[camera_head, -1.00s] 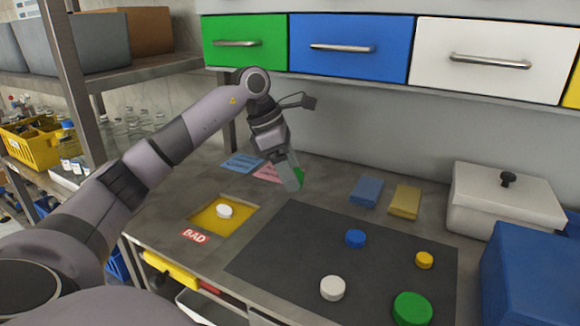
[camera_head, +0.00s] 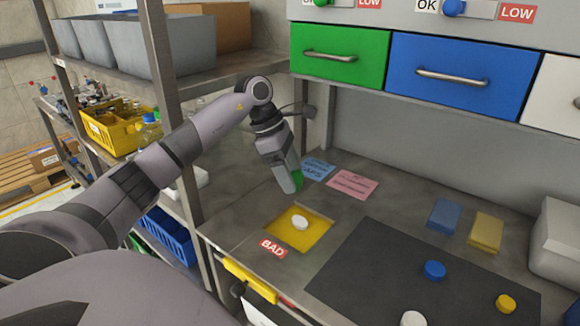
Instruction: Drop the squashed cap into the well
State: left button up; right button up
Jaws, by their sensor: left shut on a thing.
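My left gripper (camera_head: 292,186) is shut on a green cap (camera_head: 296,178), which shows only partly between the fingers; I cannot tell its full shape. The gripper hangs above the counter, just behind the yellow well (camera_head: 318,240) and a little left of its middle. The well is a square yellow-floored recess with a red BAD label (camera_head: 272,249) at its front. A white cap (camera_head: 300,223) lies in the well. My right gripper is not in view.
A dark mat (camera_head: 380,265) to the right holds a blue cap (camera_head: 434,270), a yellow cap (camera_head: 505,304) and a white cap (camera_head: 413,319). Pink (camera_head: 352,184) and blue notes (camera_head: 318,169) lie behind the well. A shelf post (camera_head: 178,120) stands left of the gripper.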

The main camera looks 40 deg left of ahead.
pick_arm(q)
jog(key=shift+f+b, duration=2.55)
jog(key=shift+f, duration=0.45)
jog(key=o, duration=1.1)
jog(key=shift+v, duration=3.6)
